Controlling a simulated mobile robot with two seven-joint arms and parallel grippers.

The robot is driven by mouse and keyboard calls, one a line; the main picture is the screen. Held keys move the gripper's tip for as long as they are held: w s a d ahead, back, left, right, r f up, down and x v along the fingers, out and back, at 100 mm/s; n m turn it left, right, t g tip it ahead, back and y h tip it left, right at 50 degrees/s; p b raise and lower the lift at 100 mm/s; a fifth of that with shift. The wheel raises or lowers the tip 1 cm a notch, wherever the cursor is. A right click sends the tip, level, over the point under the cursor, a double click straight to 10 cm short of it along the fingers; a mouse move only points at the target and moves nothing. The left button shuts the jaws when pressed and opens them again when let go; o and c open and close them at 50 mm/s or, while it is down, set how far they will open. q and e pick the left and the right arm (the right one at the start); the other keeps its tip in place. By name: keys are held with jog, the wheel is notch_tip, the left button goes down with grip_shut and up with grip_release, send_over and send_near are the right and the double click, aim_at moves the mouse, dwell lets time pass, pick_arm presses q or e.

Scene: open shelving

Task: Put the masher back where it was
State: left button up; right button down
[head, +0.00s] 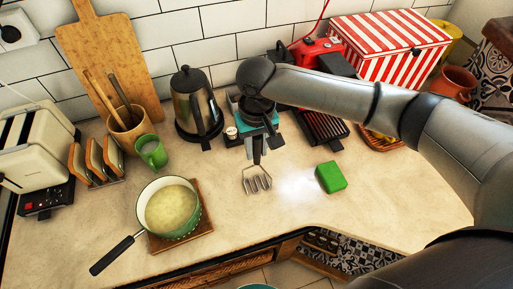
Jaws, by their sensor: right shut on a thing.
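My right arm reaches in from the right, and its gripper (256,138) points down over the counter, shut on the masher (257,181). The masher hangs upright with its metal prongs downward. Its upper part is hidden by the gripper. I cannot tell whether the prongs touch the counter or hang just above it. My left gripper is not in view.
A green-rimmed pot (172,208) with pale contents sits on a wooden board left of the masher. A green block (331,177) lies to the right. A kettle (197,106), green mug (151,152) and striped box (388,50) stand behind. The counter (270,217) in front is clear.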

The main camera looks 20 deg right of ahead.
jog(key=shift+f, duration=0.1)
jog(key=c, duration=0.6)
grip_release()
jog(key=shift+c, duration=0.2)
notch_tip(320, 180, up, 12)
jog(key=shift+r+p, duration=0.1)
jog(key=shift+p, duration=0.4)
jog(key=shift+s, duration=0.1)
